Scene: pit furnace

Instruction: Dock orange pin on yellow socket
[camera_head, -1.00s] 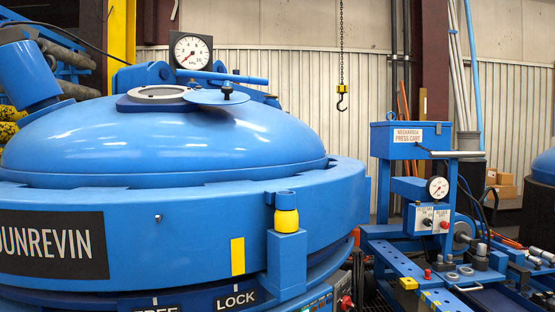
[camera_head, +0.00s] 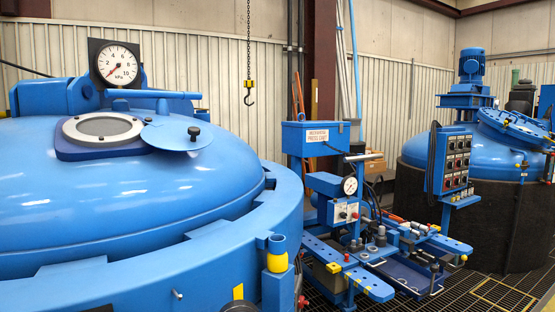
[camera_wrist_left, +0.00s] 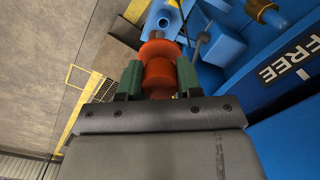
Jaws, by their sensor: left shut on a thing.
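In the left wrist view my left gripper (camera_wrist_left: 158,82) is shut on the orange pin (camera_wrist_left: 158,75), which has a wide rounded flange beyond the green fingers. In the head view the yellow socket (camera_head: 277,262) stands on a blue bracket at the right side of the big furnace, beside a small blue ring (camera_head: 277,243). The pin is not recognisable in the head view, and I cannot tell its distance from the socket. My right gripper is in neither view.
The domed blue furnace (camera_head: 130,190) fills the left. A blue press cart (camera_head: 312,137) with a gauge stands to its right over a dark grating. A hook (camera_head: 249,93) hangs behind. A second blue vessel (camera_head: 420,148) and control box (camera_head: 452,160) stand at the right.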

